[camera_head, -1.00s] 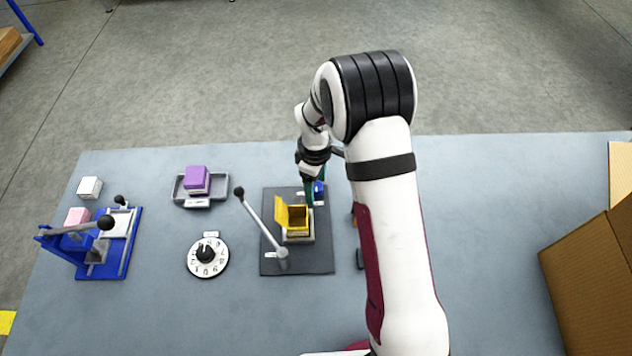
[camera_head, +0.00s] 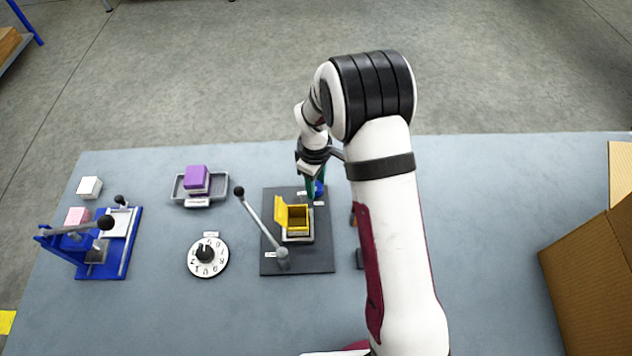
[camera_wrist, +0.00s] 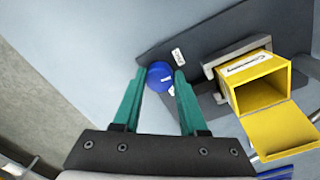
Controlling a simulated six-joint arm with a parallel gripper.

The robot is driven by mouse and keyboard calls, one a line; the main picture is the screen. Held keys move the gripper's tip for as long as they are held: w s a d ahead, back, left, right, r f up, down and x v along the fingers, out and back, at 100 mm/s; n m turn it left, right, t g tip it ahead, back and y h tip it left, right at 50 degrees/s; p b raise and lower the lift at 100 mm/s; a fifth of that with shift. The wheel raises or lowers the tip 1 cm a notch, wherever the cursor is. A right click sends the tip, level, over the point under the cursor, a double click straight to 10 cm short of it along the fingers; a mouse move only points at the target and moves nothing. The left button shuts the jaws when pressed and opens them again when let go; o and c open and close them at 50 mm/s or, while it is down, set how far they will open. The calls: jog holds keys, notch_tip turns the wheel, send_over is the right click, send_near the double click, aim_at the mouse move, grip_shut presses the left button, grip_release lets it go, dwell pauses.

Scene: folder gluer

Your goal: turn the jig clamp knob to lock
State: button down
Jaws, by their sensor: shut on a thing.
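The blue jig clamp knob (camera_wrist: 160,76) sits at the far edge of the dark jig plate (camera_wrist: 196,38). In the head view the knob (camera_head: 319,189) is partly hidden by my gripper (camera_head: 312,190). In the wrist view my gripper (camera_wrist: 158,82) has its two teal fingers on either side of the knob, shut on it. A yellow open box (camera_wrist: 259,92) sits in the jig's grey holder beside the knob; it also shows in the head view (camera_head: 280,213). Small white labels lie on the plate by the knob; their text is too small to read.
A lever with a black ball end (camera_head: 240,191) leans over the jig plate's left side. To the left are a numbered dial (camera_head: 222,262), a grey tray (camera_head: 199,201) with a purple block, and a blue press fixture (camera_head: 125,265). A cardboard box (camera_head: 590,275) stands at right.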

jog(key=m, duration=1.2)
jog(key=shift+w+m, duration=0.1)
jog(key=shift+m, duration=2.1)
jog(key=shift+c, duration=2.2)
grip_release()
jog(key=shift+g, duration=0.3)
jog(key=shift+r, duration=0.1)
